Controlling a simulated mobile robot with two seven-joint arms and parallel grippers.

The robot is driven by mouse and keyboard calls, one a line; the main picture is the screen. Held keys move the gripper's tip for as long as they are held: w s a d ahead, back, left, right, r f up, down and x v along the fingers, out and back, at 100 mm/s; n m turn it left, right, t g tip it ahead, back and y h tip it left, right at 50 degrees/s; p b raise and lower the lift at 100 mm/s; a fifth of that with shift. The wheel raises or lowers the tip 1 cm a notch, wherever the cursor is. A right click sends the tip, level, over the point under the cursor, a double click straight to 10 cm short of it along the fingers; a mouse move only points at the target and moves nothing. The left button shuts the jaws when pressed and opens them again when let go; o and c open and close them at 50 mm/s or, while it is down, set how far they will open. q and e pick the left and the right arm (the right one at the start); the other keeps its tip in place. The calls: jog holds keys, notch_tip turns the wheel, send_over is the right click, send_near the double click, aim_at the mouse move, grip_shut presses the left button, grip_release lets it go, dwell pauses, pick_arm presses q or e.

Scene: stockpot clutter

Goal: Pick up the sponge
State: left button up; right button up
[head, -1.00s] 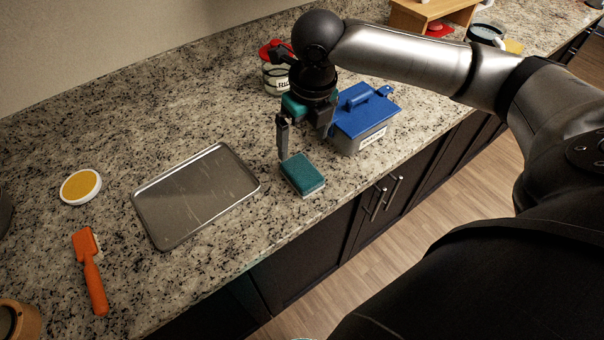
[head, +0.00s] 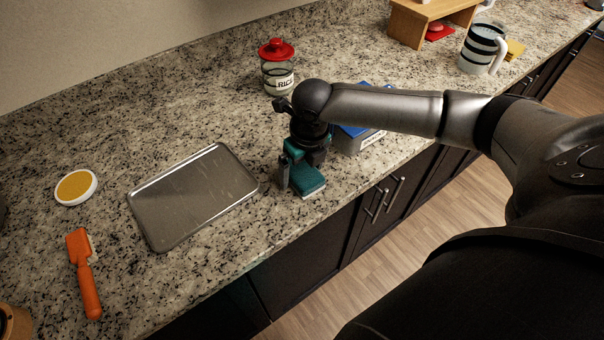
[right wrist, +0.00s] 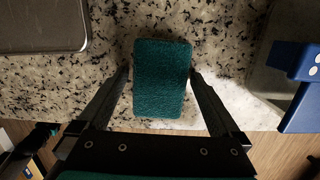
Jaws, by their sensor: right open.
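The sponge (head: 308,182) is a teal block with a pale underside, lying flat on the granite counter near its front edge. In the right wrist view the sponge (right wrist: 161,78) lies between the two open fingers of my right gripper (right wrist: 161,78), with a small gap visible on each side. In the head view my right gripper (head: 303,178) is low over the sponge and hides part of it. My left gripper is not in view.
A metal tray (head: 192,197) lies left of the sponge. A blue-lidded container (head: 372,138) stands close on the right, partly behind my arm. A rice jar (head: 277,76) stands behind. An orange brush (head: 88,285) and a round yellow-topped dish (head: 76,187) lie far left.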

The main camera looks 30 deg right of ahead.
aim_at(302, 170)
jog(key=c, duration=1.2)
jog(key=shift+r, duration=0.15)
jog(key=shift+c, duration=0.2)
notch_tip(302, 170, up, 20)
jog(key=p, duration=0.3)
jog(key=o, duration=0.8)
jog(key=c, duration=0.6)
jog(key=shift+c, duration=0.2)
